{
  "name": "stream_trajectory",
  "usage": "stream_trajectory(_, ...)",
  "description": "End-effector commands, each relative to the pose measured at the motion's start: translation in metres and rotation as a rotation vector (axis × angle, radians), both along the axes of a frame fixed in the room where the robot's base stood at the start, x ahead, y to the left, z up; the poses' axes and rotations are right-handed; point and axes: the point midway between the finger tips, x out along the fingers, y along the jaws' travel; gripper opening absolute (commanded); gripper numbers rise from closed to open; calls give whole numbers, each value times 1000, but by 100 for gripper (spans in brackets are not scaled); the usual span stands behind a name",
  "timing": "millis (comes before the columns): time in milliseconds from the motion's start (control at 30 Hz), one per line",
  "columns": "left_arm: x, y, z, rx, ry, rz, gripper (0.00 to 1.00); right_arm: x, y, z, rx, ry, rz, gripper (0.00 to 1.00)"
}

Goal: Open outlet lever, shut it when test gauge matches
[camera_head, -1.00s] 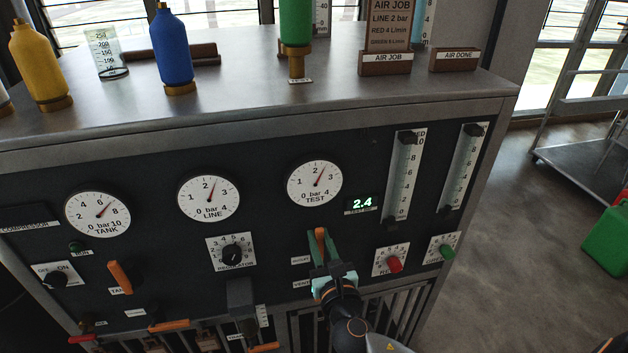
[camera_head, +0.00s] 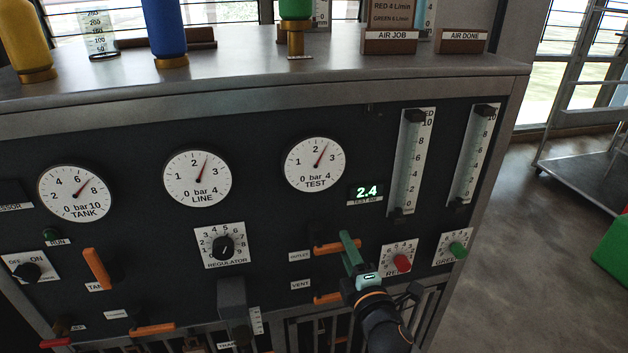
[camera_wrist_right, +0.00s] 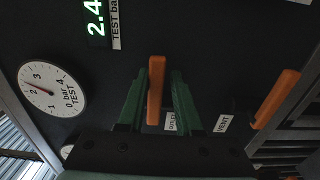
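The orange outlet lever (camera_head: 328,248) lies level beside its outlet label in the head view. In the right wrist view the lever (camera_wrist_right: 155,88) shows between two green fingers. My right gripper (camera_head: 350,250) is at the lever, its fingers apart; the lever is close to one finger, and I cannot tell if they touch. The round test gauge (camera_head: 315,165) has its needle a little past 2. The green test readout (camera_head: 366,192) shows 2.4. The line gauge (camera_head: 197,178) needle also stands a little past 2. My left gripper is not in view.
The orange vent lever (camera_head: 327,298) lies level just below the outlet lever. The red knob (camera_head: 402,263) and green knob (camera_head: 457,249) sit to the right, under two flow tubes. The regulator knob (camera_head: 223,247) is to the left. Bottles stand on the top shelf.

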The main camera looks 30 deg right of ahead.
Motion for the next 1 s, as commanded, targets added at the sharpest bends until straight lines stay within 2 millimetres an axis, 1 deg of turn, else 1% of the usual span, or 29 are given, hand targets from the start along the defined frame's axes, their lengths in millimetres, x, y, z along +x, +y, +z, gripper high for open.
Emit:
stream_trajectory(33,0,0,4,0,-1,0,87,0,1,1,-5,6,4,34)
stream_trajectory(233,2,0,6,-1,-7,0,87,0,1,3,-10,4,2,56)
stream_trajectory(267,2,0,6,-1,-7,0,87,0,1,3,-11,3,2,57)
stream_trajectory(467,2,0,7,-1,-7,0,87,0,0,4,-13,1,1,57)
stream_trajectory(567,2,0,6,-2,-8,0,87,-4,1,4,-13,1,1,57)
stream_trajectory(1000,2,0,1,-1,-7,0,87,-55,13,2,-13,3,0,57)
